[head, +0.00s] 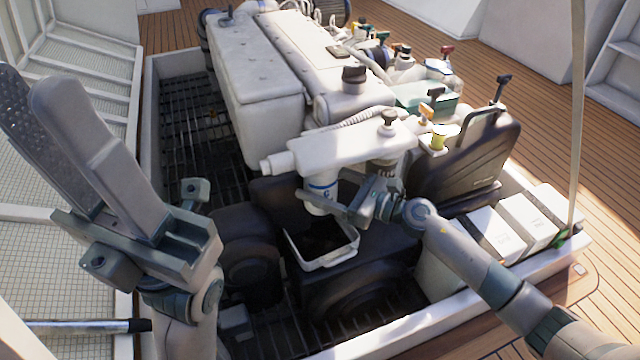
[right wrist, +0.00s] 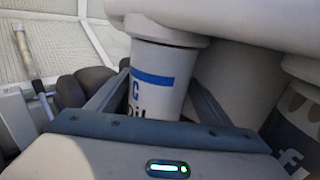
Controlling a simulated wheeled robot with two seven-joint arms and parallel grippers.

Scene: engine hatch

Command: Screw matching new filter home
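A white filter with a blue band (head: 322,192) hangs upright under the white pipe housing (head: 335,150) on the engine.
A white-rimmed tray (head: 322,263) sits below the filter. A dark jerrycan (head: 465,160) and white boxes (head: 500,235) stand at the right. Hatch walls surround the engine.

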